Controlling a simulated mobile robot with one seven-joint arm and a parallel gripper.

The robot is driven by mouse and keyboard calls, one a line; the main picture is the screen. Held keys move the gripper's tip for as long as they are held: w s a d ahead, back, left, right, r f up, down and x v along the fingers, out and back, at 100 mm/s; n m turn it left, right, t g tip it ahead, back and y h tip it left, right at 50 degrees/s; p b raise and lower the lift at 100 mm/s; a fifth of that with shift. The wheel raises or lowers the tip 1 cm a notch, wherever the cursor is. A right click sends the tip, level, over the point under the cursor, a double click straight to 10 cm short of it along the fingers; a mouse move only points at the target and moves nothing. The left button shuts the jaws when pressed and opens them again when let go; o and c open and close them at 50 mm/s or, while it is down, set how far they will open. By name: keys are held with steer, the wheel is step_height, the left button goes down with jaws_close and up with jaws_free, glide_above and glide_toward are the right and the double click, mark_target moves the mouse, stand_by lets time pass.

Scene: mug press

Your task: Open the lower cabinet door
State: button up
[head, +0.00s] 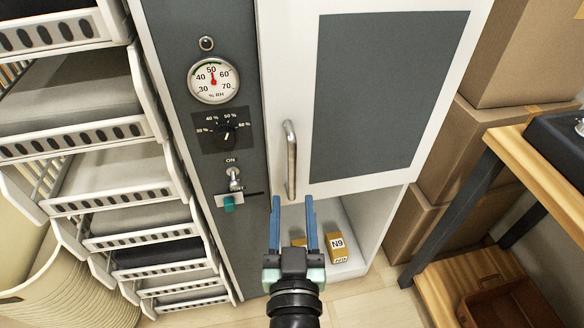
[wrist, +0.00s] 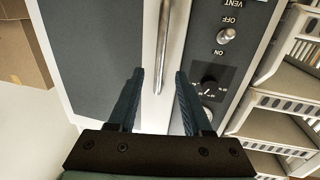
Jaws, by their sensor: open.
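A white-framed cabinet door with a dark grey panel (head: 385,95) fills the upper middle of the head view. Its upright metal handle (head: 290,160) is near its left edge; the handle also shows in the wrist view (wrist: 163,45). My gripper (head: 292,200) is open and empty, fingers pointing at the door near the handle's lower end. In the wrist view the handle's end lies between and just beyond the fingertips (wrist: 158,72), with no clear contact. Below the door's bottom edge a white compartment (head: 355,225) is visible. I cannot tell whether the door stands ajar.
Yellow boxes (head: 338,248), one marked N9, sit in the compartment, partly hidden by my gripper. A control panel with a gauge (head: 213,80) and switch (head: 234,178) is left of the handle. Shelving trays (head: 110,180) stand left; cardboard boxes (head: 450,150) and a wooden bench (head: 545,180) stand right.

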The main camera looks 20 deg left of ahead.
mark_target(293, 173)
steer(key=x, duration=0.9)
steer(key=shift+s, duration=0.1)
jaws_close()
steer(key=shift+d, duration=0.1)
stand_by(1.1)
